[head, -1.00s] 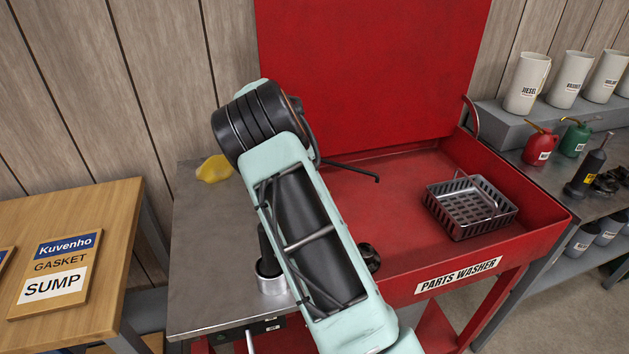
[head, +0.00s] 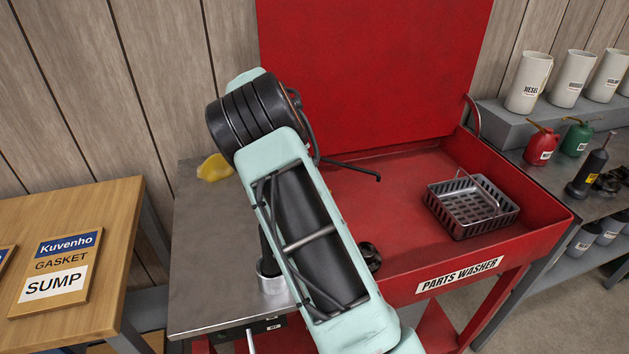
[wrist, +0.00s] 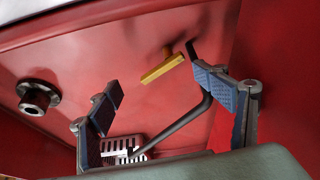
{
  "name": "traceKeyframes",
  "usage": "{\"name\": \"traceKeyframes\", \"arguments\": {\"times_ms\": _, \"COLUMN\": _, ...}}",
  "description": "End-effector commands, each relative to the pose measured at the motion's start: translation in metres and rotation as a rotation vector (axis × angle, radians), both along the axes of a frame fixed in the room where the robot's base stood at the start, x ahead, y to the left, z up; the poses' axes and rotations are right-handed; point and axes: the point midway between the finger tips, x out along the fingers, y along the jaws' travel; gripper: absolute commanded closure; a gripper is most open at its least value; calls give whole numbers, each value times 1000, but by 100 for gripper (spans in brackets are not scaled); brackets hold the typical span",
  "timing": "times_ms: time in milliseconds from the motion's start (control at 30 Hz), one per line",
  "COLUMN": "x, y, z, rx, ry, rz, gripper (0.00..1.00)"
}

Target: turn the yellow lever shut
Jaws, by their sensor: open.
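The yellow lever (wrist: 162,69) shows in the wrist view as a short bar on a small stem, in front of the red washer surface. In the head view I cannot make it out; my arm covers that part of the washer. My gripper (wrist: 166,93) is open and empty, its blue-padded fingers wide apart. The lever lies beyond the fingertips, within the gap between them in the picture. It looks apart from both fingers.
A dark bent pipe (wrist: 185,125) runs between the fingers, close to the right one. A dark round fitting (wrist: 38,96) is at left. In the head view a metal basket (head: 470,207) sits in the red parts washer (head: 535,208). A yellow lump (head: 214,168) lies on the grey bench.

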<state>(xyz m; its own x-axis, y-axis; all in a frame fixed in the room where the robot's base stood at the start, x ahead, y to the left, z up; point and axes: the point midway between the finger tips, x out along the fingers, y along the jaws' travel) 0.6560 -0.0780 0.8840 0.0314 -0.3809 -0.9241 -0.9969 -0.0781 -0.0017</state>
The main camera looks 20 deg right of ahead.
Motion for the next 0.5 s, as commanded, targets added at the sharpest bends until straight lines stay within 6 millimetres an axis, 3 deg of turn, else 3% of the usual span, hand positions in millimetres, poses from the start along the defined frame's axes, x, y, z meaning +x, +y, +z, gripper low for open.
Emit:
{"name": "traceKeyframes", "arguments": {"times_ms": 200, "x": -1, "y": 13, "z": 29, "rx": 1, "ry": 1, "rz": 1, "gripper": 27}}
{"name": "traceKeyframes", "arguments": {"times_ms": 500, "x": -3, "y": 19, "z": 43, "rx": 0, "ry": 5, "rz": -1, "gripper": 27}}
